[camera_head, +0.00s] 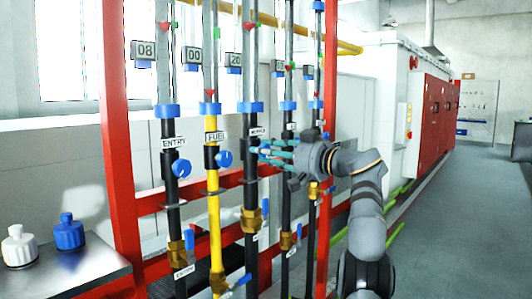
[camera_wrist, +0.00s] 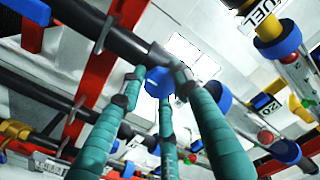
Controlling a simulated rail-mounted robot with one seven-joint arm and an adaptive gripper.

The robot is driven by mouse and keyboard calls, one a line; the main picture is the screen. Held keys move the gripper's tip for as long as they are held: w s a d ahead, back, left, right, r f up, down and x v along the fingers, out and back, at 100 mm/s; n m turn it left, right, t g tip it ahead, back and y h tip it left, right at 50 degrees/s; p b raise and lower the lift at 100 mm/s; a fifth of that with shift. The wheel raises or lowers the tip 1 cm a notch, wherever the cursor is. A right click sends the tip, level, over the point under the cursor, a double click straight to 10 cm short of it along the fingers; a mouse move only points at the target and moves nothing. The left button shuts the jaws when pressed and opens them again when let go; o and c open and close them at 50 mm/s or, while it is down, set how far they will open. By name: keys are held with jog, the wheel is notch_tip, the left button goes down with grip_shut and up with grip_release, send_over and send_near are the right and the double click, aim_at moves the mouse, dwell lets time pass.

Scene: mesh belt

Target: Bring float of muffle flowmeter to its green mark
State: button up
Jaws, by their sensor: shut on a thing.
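The muffle flowmeter is the third pipe from the left, with a clear tube (camera_head: 249,80) above a blue collar and a white MUFFLE label (camera_head: 257,132). A small red marker (camera_head: 249,27) shows high on the tube. Green near it is too small to place surely against the float. The display beside it (camera_head: 234,58) appears to read 20. My gripper (camera_head: 264,153) reaches in from the right at this pipe, below the label. In the wrist view its teal fingers are closed around the blue valve knob (camera_wrist: 158,80), which they partly hide.
ENTRY (camera_head: 174,142) and FUEL (camera_head: 214,136) pipes, with their own blue knobs, stand close on the left. More pipes stand to the right, behind my arm. Red frame posts (camera_head: 117,150) flank the row. Two bottles stand on a bench (camera_head: 100,268) at left.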

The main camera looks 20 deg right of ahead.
jog(key=o, duration=0.7)
jog(key=shift+f, duration=0.4)
jog(key=o, duration=0.5)
jog(key=shift+r, duration=0.25)
jog(key=shift+c, duration=0.2)
jog(key=v, duration=1.2)
jog(key=shift+r, duration=0.1)
